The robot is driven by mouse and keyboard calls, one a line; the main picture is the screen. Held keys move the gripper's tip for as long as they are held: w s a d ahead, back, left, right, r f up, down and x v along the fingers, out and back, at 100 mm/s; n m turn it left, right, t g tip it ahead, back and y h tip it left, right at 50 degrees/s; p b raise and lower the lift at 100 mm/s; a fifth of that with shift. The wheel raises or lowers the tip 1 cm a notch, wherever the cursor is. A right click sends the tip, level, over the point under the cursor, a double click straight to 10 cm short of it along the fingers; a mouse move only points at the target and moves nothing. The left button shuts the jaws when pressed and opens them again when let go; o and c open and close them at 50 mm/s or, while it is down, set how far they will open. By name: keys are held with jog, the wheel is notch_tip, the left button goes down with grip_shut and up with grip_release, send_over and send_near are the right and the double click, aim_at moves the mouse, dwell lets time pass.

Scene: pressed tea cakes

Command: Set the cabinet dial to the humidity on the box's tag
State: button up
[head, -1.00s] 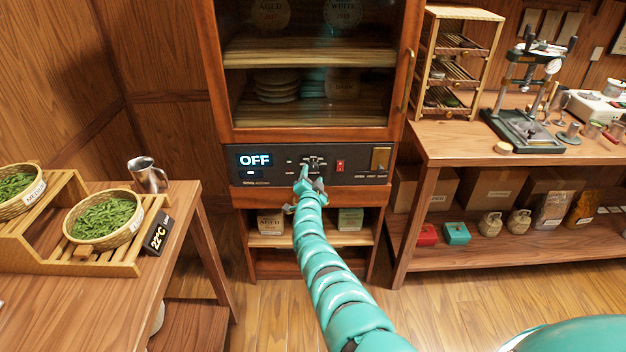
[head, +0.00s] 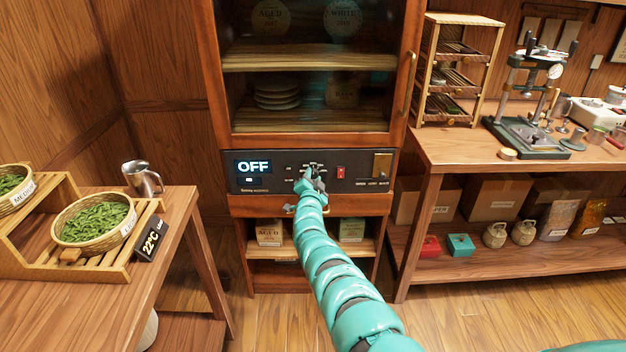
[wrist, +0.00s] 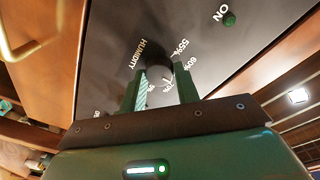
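The cabinet (head: 212,90) has a dark control panel (head: 270,185) below its glass door, with a lit display (head: 253,167) reading OFF. My gripper (head: 312,180) is at the panel and hides most of the dial in the head view. In the wrist view the dark dial (wrist: 159,66) sits between the two fingers of my gripper (wrist: 160,88), beside the word HUMIDITY and marks including 55% and 60%. Whether the fingers press on it is unclear. Two labelled boxes, a left one (head: 269,233) and a right one (head: 351,230), stand on the shelf below; no humidity figure is readable on them.
A red switch (head: 340,171) is right of the dial. A table (head: 150,265) with tea baskets and a 22°C sign (head: 152,241) stands left. A workbench (head: 440,150) stands right. Floor is clear before the cabinet.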

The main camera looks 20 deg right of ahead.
jog(key=c, duration=0.4)
jog(key=shift+n, duration=0.3)
jog(key=shift+n+b, duration=0.45)
jog(key=shift+n, duration=0.35)
jog(key=shift+f+n, duration=0.2)
jog(key=shift+n, duration=0.2)
jog(key=n+b, duration=0.2)
jog(key=n, duration=0.2)
jog(key=shift+n+t+b, duration=0.3)
jog(key=shift+b, duration=0.05)
jog(key=n+b, duration=0.1)
jog(key=n, duration=0.3)
jog(key=shift+n+t, duration=0.3)
jog(key=shift+n, duration=0.1)
jog(key=shift+n+y, duration=0.4)
jog(key=shift+n, duration=1.8)
